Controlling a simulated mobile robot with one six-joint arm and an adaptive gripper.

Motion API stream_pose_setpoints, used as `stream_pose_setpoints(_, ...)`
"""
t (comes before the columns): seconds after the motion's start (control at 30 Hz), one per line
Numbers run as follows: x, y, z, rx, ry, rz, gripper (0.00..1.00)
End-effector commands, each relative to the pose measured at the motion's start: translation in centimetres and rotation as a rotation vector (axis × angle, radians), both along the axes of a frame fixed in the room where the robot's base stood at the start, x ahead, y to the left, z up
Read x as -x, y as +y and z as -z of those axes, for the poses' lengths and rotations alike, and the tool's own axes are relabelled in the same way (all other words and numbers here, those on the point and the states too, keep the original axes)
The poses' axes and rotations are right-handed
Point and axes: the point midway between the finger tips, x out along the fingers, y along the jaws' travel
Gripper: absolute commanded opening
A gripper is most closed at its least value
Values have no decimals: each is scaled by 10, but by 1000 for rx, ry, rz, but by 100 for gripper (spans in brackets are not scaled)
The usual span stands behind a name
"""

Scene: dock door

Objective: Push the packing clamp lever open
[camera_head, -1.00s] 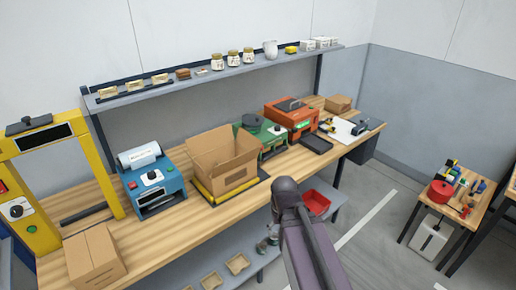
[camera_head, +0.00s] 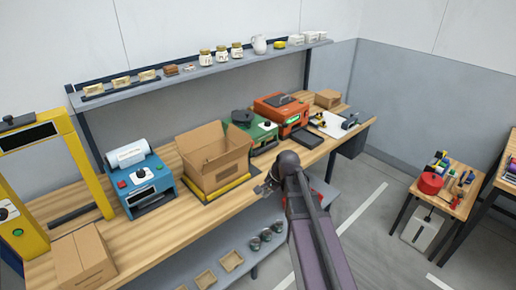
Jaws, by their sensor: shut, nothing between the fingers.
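I cannot clearly make out a packing clamp lever. An open cardboard box (camera_head: 222,168) stands on a yellow-edged packing base (camera_head: 228,188) near the bench's front edge. A green machine (camera_head: 262,137) with a dark round top is just right of the box. My gripper (camera_head: 263,189) is small in view, shut and empty, by the bench's front edge, right of and a little below the box in the picture. It appears apart from the box. My arm hides part of the bench front and lower shelf.
The wooden bench (camera_head: 150,222) also bears a blue machine (camera_head: 147,187), a closed carton (camera_head: 82,260), a yellow frame (camera_head: 88,165) and an orange machine (camera_head: 283,115). A shelf (camera_head: 200,72) with jars runs above. Several bowls sit below. A small table (camera_head: 436,200) stands right; floor between is clear.

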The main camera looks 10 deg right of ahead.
Motion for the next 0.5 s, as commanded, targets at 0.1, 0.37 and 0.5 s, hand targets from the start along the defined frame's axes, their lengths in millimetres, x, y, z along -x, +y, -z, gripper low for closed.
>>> stream_pose_setpoints(0.1, -29, -8, -2, -90, 3, 154, 0)
stream_pose_setpoints(0.37, -80, -27, -11, -305, 31, 479, 0)
stream_pose_setpoints(0.5, -108, -40, -18, -430, 55, 651, 0)
